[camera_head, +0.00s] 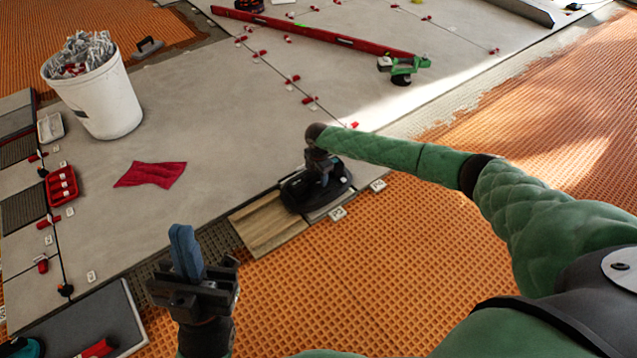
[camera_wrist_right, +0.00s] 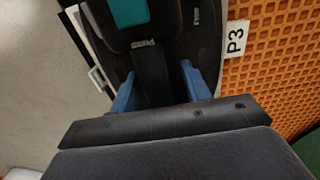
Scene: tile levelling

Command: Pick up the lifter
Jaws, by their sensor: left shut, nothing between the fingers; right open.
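The lifter (camera_head: 338,182) is a black device with a wide base, standing near the edge of the grey tiles in the head view. My right gripper (camera_wrist_right: 160,88) is right over it, pointing down. In the right wrist view the blue fingers are open, one on each side of a black bar-like handle of the lifter (camera_wrist_right: 207,45), which also has a teal patch. I cannot tell whether the fingers touch it. My left gripper (camera_head: 187,252) is shut and empty, fingers up, at the lower left of the head view, apart from the lifter.
A wood-look tile (camera_head: 268,224) lies beside the lifter. A white bucket (camera_head: 108,105), a red cloth (camera_head: 150,174) and a red tray (camera_head: 62,186) are to the left. A long red level (camera_head: 330,36) lies at the back. Orange matting (camera_head: 400,270) covers the near floor.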

